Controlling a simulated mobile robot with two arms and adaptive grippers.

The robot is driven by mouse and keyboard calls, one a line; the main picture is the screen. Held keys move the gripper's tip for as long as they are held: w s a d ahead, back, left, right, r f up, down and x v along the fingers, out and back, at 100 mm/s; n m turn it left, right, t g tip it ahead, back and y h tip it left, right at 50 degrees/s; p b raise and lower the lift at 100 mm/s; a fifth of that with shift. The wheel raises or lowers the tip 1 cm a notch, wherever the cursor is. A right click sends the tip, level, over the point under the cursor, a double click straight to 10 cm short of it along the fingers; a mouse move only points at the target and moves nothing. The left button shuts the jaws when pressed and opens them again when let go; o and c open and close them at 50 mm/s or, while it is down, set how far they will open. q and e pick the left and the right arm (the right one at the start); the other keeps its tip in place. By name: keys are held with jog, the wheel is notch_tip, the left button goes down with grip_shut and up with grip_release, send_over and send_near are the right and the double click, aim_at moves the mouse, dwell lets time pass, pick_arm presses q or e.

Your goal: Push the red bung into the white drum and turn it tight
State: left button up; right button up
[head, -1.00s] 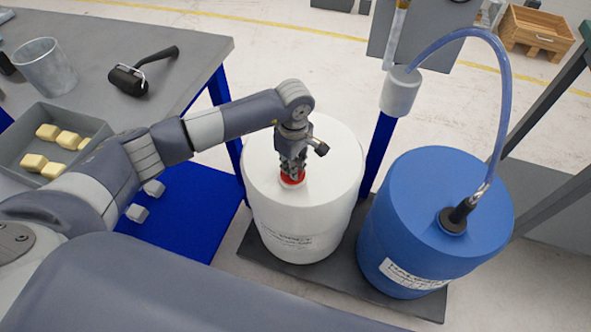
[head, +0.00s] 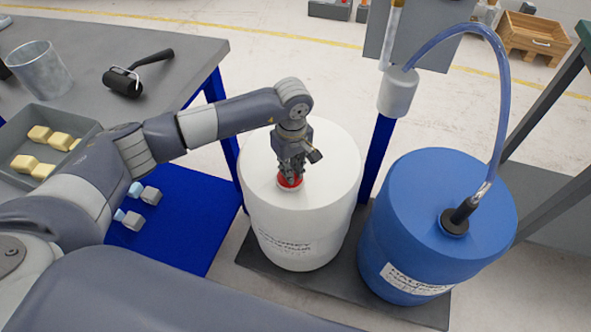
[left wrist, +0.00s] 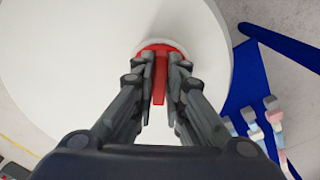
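The white drum (head: 330,200) stands upright on a dark pallet, left of the blue drum. The red bung (head: 288,182) is at the opening in the drum's top; how deep it sits is hidden by my fingers. My left gripper (head: 290,172) points straight down over it. In the left wrist view, the gripper (left wrist: 161,65) has its fingers on both sides of the raised red bar of the bung (left wrist: 160,85), closed against it. A pale ring rims the red disc. My right gripper is in neither view.
The blue drum (head: 425,205) stands close on the right, with a hose arching from its cap. A blue post (head: 378,150) rises behind the drums. At left, a grey bench (head: 190,60) holds a tin, a roller and a tray (head: 75,115) of yellow blocks.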

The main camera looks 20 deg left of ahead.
pick_arm(q)
jog(key=o, duration=0.4)
jog(key=shift+s+d+r, duration=0.15)
jog(key=shift+d, duration=0.25)
jog(key=shift+o, duration=0.2)
jog(key=shift+a, duration=0.1)
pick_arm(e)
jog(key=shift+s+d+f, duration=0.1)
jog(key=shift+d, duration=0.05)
